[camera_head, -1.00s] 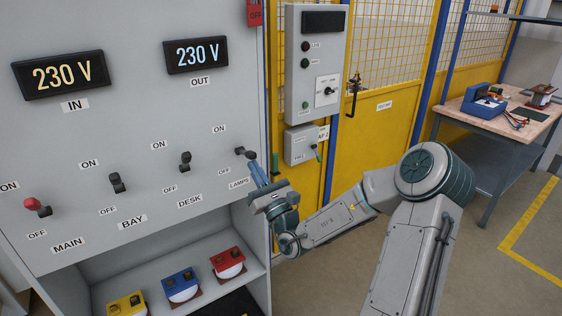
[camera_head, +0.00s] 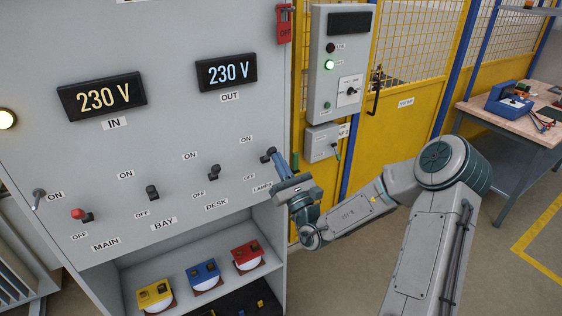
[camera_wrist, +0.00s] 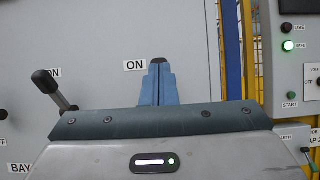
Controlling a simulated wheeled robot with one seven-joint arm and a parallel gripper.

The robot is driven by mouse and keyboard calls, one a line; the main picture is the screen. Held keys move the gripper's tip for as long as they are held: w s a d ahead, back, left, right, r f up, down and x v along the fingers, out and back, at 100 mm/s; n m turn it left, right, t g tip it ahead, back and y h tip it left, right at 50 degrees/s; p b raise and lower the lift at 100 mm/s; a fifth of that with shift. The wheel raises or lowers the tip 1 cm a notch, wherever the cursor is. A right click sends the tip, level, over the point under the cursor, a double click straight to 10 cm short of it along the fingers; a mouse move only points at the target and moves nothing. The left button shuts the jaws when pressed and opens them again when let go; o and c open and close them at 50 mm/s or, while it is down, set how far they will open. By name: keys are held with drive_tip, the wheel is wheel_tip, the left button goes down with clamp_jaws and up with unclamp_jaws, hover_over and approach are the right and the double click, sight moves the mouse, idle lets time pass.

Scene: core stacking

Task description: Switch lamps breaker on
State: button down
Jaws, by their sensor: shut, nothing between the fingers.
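The lamps breaker lever (camera_head: 267,156) is a small dark handle at the right end of the grey panel (camera_head: 180,130), above the LAMPS label. Its head sits toward the ON label (camera_head: 246,139). My gripper (camera_head: 282,160) is shut and empty, with blue fingers against or very near the lever's lower right side. In the wrist view, the closed fingers (camera_wrist: 158,82) point up at a dark tip (camera_wrist: 158,61), level with an ON label (camera_wrist: 135,65). Contact cannot be told for certain. The lever's base is partly hidden.
The desk lever (camera_head: 213,172), bay lever (camera_head: 152,192) and red main lever (camera_head: 80,214) stand to the left. Both displays read 230 V. A grey control box (camera_head: 337,60) and yellow fence are to the right. Colored blocks (camera_head: 204,272) sit on the shelf below.

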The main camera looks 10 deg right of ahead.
drive_tip(key=shift+w+r, duration=0.1)
drive_tip(key=shift+r, duration=0.2)
idle(0.4)
drive_tip(key=s+d+f+b, duration=0.1)
drive_tip(key=s+d, duration=0.3)
drive_tip(key=s, duration=0.8)
drive_tip(key=shift+s+d+f, duration=0.2)
drive_tip(key=shift+d+f, duration=0.15)
drive_tip(key=shift+f, duration=0.3)
idle(0.9)
